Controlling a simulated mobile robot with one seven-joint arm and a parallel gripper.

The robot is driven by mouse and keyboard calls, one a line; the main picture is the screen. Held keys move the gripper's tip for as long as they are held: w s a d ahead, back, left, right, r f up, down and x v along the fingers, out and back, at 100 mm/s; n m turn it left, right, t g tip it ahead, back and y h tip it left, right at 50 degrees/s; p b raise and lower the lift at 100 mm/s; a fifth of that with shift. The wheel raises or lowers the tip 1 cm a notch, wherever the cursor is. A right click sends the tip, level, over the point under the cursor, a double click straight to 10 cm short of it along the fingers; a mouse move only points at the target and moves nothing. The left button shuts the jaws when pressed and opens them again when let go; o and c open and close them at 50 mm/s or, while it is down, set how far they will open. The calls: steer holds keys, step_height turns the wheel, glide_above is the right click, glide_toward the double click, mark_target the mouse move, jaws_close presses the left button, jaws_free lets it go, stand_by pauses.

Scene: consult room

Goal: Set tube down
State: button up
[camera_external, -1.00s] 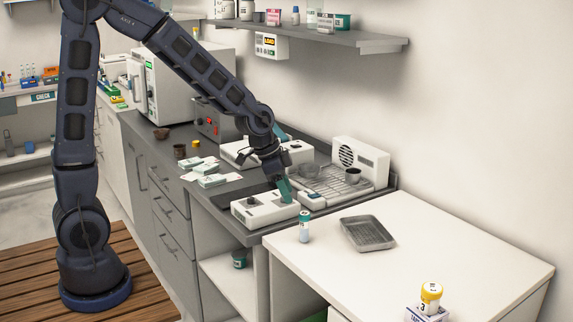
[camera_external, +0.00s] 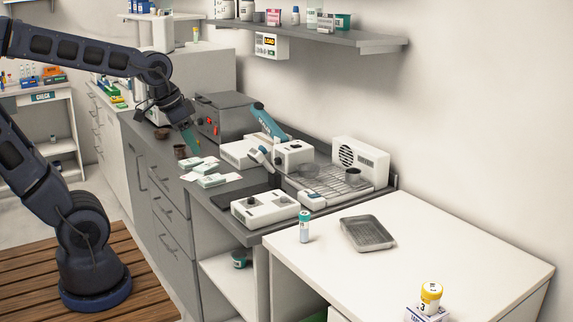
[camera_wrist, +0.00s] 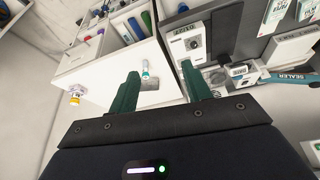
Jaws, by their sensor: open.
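A tube with a teal cap (camera_external: 305,226) stands upright on the white table near its left edge. It also shows in the wrist view (camera_wrist: 145,69), beyond and between my fingers. My gripper (camera_external: 192,145) is over the far part of the dark counter, well away from that tube. In the wrist view my gripper (camera_wrist: 160,82) has its two green fingers apart with nothing between them. A yellow-capped tube (camera_external: 431,297) stands in a small labelled holder at the table's front.
A grey metal tray (camera_external: 368,233) lies on the table. Small boxes (camera_external: 211,181) and a brown cup (camera_external: 180,151) are near my gripper. The shelf (camera_external: 350,38) juts from the wall.

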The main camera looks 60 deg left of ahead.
steer(key=s+a+r+n, duration=0.1)
steer(key=s+a, duration=0.1)
steer(key=s, duration=0.4)
steer(key=shift+s+a+n+y, duration=0.25)
steer(key=shift+n+y, duration=0.05)
stand_by(0.9)
